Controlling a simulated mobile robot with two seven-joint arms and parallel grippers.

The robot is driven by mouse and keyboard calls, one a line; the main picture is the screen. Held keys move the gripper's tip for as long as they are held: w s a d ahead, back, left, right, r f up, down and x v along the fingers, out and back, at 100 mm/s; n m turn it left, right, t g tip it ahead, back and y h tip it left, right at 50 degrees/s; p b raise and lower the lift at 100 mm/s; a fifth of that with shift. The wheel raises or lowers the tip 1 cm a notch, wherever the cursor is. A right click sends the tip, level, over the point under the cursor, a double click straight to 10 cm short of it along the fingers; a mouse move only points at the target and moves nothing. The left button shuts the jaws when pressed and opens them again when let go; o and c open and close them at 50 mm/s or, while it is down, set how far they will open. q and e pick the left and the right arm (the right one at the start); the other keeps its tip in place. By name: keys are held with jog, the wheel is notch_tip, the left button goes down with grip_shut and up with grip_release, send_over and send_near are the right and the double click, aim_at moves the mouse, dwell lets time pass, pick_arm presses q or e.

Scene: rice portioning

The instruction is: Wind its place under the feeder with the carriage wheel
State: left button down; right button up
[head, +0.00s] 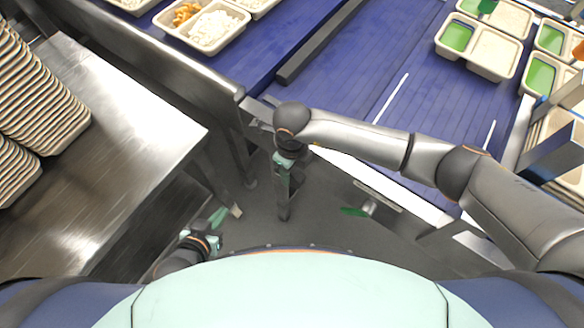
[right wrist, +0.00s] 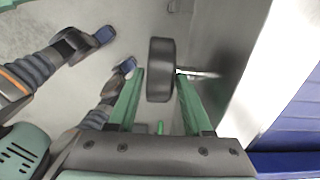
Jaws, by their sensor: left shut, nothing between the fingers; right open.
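A dark wheel (right wrist: 160,70) shows in the right wrist view, seen nearly edge-on between the green fingers of my right gripper (right wrist: 160,95). A thin rod runs from it toward the metal panel on the right. I cannot tell whether the fingers touch it. In the head view my right gripper (head: 284,200) points down beside the belt's near edge, open, with a dark part that looks like the wheel (head: 297,181) beside its fingers. My left gripper (head: 220,217) is shut and empty, low at the lower left. I cannot make out the feeder.
Stacked trays (head: 85,112) stand on a steel table (head: 150,100) at left. A green part (head: 353,211) sits below the belt edge.

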jog(key=shift+f, duration=0.15)
jog(key=shift+c, duration=0.3)
grip_shut()
jog(key=shift+a+f+b, duration=0.1)
jog(key=shift+b, duration=0.3)
jog(key=h+b, duration=0.1)
jog(key=g+h+b, duration=0.1)
jog(key=b, duration=0.1)
jog(key=g+b, duration=0.1)
jog(key=b, duration=0.1)
jog(key=shift+w+a+f+h, duration=0.15)
jog(key=shift+w+a+h, duration=0.15)
jog(key=shift+h, duration=0.1)
jog(key=shift+h+b, duration=0.3)
jog(key=shift+b, duration=0.1)
jog(key=shift+r, duration=0.3)
